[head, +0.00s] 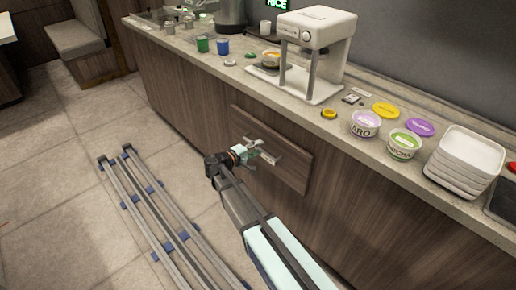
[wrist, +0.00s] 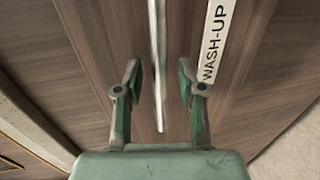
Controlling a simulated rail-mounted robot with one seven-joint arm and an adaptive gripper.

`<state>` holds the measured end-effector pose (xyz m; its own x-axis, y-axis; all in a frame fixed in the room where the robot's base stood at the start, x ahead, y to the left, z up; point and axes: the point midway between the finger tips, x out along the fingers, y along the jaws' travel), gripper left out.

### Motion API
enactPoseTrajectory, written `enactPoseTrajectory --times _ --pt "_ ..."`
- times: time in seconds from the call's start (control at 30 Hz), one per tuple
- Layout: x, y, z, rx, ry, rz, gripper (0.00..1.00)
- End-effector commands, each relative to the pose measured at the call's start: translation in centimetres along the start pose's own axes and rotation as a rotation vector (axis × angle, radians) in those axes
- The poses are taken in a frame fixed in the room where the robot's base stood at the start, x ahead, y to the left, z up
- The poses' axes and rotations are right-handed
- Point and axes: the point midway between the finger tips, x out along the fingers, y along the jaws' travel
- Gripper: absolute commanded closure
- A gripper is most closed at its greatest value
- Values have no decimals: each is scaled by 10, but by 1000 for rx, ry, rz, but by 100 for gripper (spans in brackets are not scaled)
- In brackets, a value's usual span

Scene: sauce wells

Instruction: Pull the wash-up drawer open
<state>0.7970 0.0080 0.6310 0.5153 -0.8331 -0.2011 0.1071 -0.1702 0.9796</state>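The wash-up drawer (head: 292,168) is a brown wood-grain panel in the counter front. In the head view its front looks about flush with the counter. A white WASH-UP label (wrist: 216,42) is on it in the wrist view. Its pale metal bar handle (wrist: 157,60) lies between the two fingers of my gripper (wrist: 161,82). My gripper is open, with a gap to the bar on each side. In the head view my gripper (head: 250,153) is at the drawer front and partly hides the handle.
The countertop above holds a white machine (head: 314,50), labelled tubs (head: 365,124), stacked white trays (head: 463,160), and green (head: 202,44) and blue (head: 223,46) cups. Floor rails (head: 150,205) run left of my arm. The floor in front of the counter is otherwise clear.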

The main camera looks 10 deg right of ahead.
Motion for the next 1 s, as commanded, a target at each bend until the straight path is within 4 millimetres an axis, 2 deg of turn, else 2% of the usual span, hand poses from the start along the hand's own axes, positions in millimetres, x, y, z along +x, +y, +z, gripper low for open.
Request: enactPoseTrajectory --times 0.1,0.4,0.47,0.5,0.53,0.83,1.0 --pt "6 0 0 0 -1 0 61" --pt "7 0 0 0 0 0 61" --pt "7 0 0 0 0 0 82" --pt "7 0 0 0 0 0 96" --pt "7 0 0 0 0 0 100" --pt "7 0 2 1 -3 0 100" --pt "9 0 11 6 -24 -1 100"
